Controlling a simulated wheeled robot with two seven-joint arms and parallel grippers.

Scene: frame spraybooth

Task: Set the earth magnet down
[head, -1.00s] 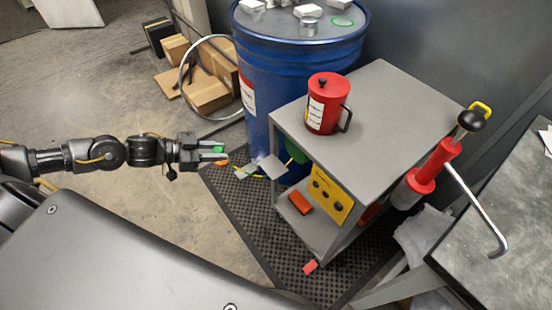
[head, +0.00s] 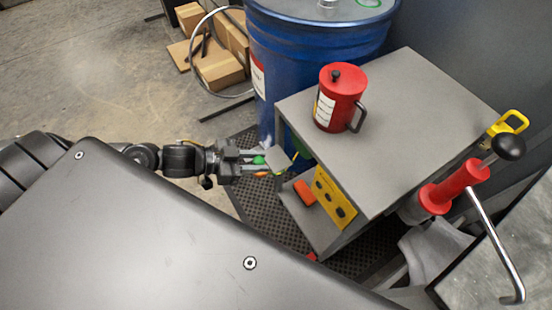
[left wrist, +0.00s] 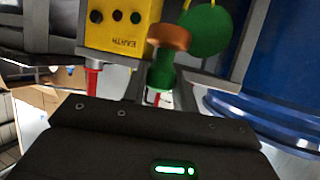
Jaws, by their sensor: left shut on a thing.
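The earth magnet appears to be the small green piece (head: 258,160) with an orange-brown end held in my left gripper (head: 262,161). The left gripper is shut on it, in the air beside the cart's left side and in front of the blue drum. In the left wrist view the magnet (left wrist: 163,70) shows as a green stem with a copper-coloured disc on top. A yellow box marked EARTH (left wrist: 122,25) is just beyond it; in the head view this yellow panel (head: 334,197) is on the cart's lower level. My right gripper is not in view.
The grey cart (head: 415,110) carries a red can (head: 340,95) on top. The blue drum (head: 310,50) stands behind on the black mat (head: 245,190). A small grey plate (head: 279,160) is close to my left fingertips. A red hand pump (head: 455,188) is at right.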

